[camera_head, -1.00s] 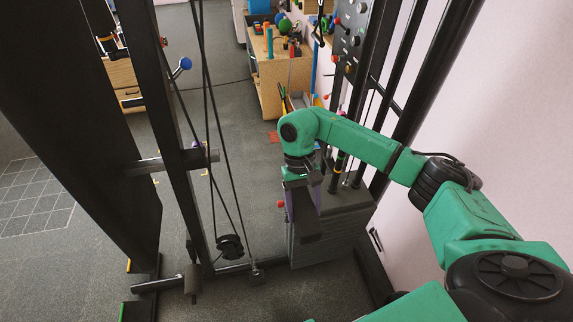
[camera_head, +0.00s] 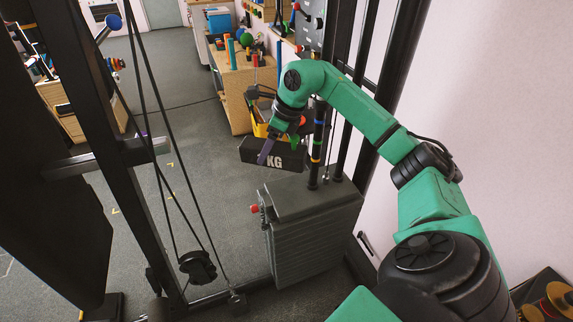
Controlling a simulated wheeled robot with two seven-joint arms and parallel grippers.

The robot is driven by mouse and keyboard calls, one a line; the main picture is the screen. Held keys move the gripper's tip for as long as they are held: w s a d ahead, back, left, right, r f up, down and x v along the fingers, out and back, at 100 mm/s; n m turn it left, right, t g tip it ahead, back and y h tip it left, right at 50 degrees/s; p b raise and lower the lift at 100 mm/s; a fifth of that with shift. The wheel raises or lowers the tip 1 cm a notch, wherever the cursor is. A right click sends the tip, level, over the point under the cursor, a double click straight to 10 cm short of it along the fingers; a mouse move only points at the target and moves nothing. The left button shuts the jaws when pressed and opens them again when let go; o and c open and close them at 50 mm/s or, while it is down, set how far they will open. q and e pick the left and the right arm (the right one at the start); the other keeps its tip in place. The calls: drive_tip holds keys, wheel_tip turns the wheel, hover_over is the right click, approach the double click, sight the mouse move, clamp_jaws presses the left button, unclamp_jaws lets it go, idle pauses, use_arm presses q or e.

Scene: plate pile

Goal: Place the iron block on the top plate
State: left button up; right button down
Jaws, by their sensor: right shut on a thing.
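The iron block (camera_head: 286,155) is black with white "KG" lettering on its near face. My right gripper (camera_head: 268,148) is shut on it, with a purple finger in front of the block. The rest of the grip is hidden behind the green wrist. The stack of grey weight plates stands below and to the right, with its top plate (camera_head: 320,197) largely bare. In the picture the block shows just beyond the back left edge of the top plate, apart from it. My left gripper is not in view.
Vertical guide rods (camera_head: 318,145) rise from the stack. A black frame post (camera_head: 110,170) with cables and a pulley (camera_head: 198,266) stands at the left. A red-knobbed pin (camera_head: 254,208) sticks out of the stack's left side. A wooden cabinet (camera_head: 240,95) stands behind.

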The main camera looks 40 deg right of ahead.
drive_tip(key=w+d+m+h+b, duration=0.1)
drive_tip(key=d+m+h+b, duration=0.5)
drive_tip(key=m, duration=0.5)
drive_tip(key=f, duration=0.4)
drive_tip(key=f+y, duration=0.1)
drive_tip(key=f, duration=0.4)
drive_tip(key=d+f+y, duration=0.1)
drive_tip(key=f, duration=0.4)
drive_tip(key=shift+w+t, duration=0.15)
drive_tip(key=shift+t, duration=0.15)
wheel_tip(320, 180, down, 5)
drive_tip(key=shift+f, duration=0.1)
unclamp_jaws()
drive_tip(key=shift+a, duration=0.1)
drive_tip(key=v, duration=1.2)
